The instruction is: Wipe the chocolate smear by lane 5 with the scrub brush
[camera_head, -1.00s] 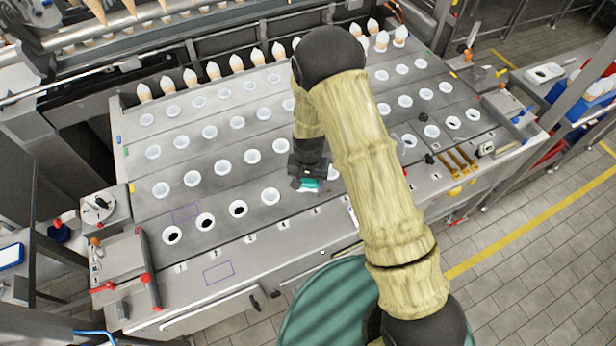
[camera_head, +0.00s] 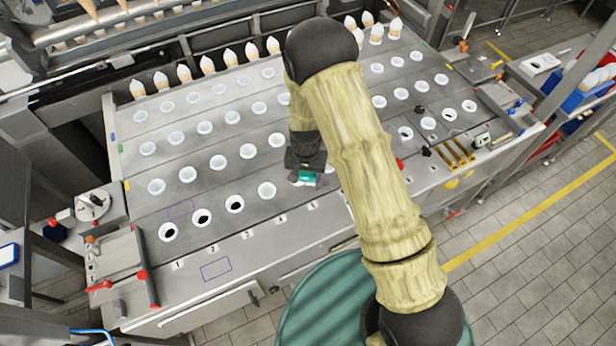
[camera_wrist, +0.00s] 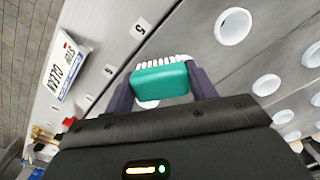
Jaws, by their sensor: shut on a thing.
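The scrub brush has a teal back and white bristles. It shows in the wrist view (camera_wrist: 160,80) and, small, in the head view (camera_head: 306,176). My gripper (camera_head: 306,172) is shut on it, with one dark finger at each end of the brush in the wrist view (camera_wrist: 160,84). The brush is over the front row of cone holes, close behind the lane 5 label (camera_head: 313,205). I cannot tell whether the bristles touch the plate. No chocolate smear shows; the brush and my arm hide part of this area.
The grey lane plate (camera_head: 225,260) has rows of white-rimmed holes. Wrapped cones (camera_head: 207,66) stand along its back edge. Yellow bars (camera_head: 456,153) and a black knob (camera_head: 427,151) are at the right. A white sign (camera_wrist: 65,65) lies on the front ledge.

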